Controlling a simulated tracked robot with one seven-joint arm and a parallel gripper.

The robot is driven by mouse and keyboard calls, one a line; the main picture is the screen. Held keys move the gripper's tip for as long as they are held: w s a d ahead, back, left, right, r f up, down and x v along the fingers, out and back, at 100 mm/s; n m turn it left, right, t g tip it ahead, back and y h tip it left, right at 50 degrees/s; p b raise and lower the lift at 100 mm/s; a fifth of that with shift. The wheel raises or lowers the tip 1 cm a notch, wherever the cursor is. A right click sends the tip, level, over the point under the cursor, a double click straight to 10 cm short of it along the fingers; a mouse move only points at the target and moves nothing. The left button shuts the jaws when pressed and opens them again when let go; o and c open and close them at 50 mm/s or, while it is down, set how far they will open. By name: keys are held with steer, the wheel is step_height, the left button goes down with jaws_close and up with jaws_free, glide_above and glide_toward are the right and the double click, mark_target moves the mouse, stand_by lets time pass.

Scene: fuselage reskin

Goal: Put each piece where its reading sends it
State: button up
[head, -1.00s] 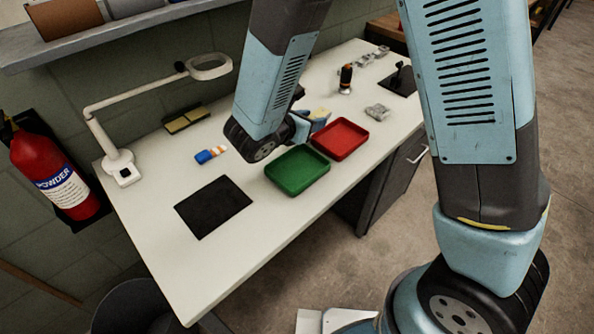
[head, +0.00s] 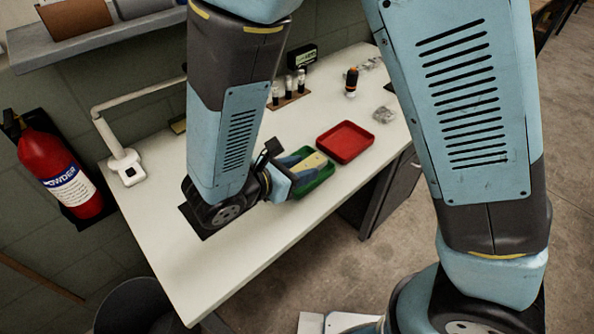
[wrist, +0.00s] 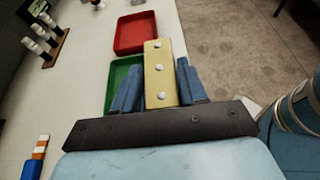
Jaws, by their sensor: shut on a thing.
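My gripper (head: 303,170) is shut on a cream-yellow strip (wrist: 158,73) with several white round heads along it. The strip points out between the two blue fingers in the wrist view. In the head view my gripper and the strip (head: 309,162) overlap the green tray (head: 325,180); their height above it is hard to tell. In the wrist view the green tray (wrist: 120,70) shows partly behind the left finger. The red tray (head: 345,141) lies beyond the green one and looks empty; it also shows in the wrist view (wrist: 134,33).
A rack of upright black-and-white cylinders (head: 289,88) stands at the back near a dark box (head: 300,57). An orange-black tool (head: 351,82) and a grey piece (head: 383,114) lie right. A striped blue-orange item (wrist: 39,160) is at lower left. The table's front left is clear.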

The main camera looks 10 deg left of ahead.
steer(key=w+f, duration=0.2)
steer(key=w+a+f, duration=0.1)
steer(key=w+f, duration=0.1)
steer(key=w, duration=0.1)
steer(key=w+f, duration=0.2)
steer(key=w, duration=0.1)
steer(key=shift+w+a+f, duration=0.15)
steer(key=shift+a+f, duration=0.15)
steer(key=shift+f, duration=0.1)
steer(key=shift+w+f, duration=0.4)
steer(key=shift+f, duration=0.1)
steer(key=shift+a+f, duration=0.1)
steer(key=shift+f, duration=1.45)
steer(key=o, duration=1.1)
steer(key=shift+f, duration=0.1)
steer(key=shift+o, duration=0.2)
steer(key=v, duration=1.2)
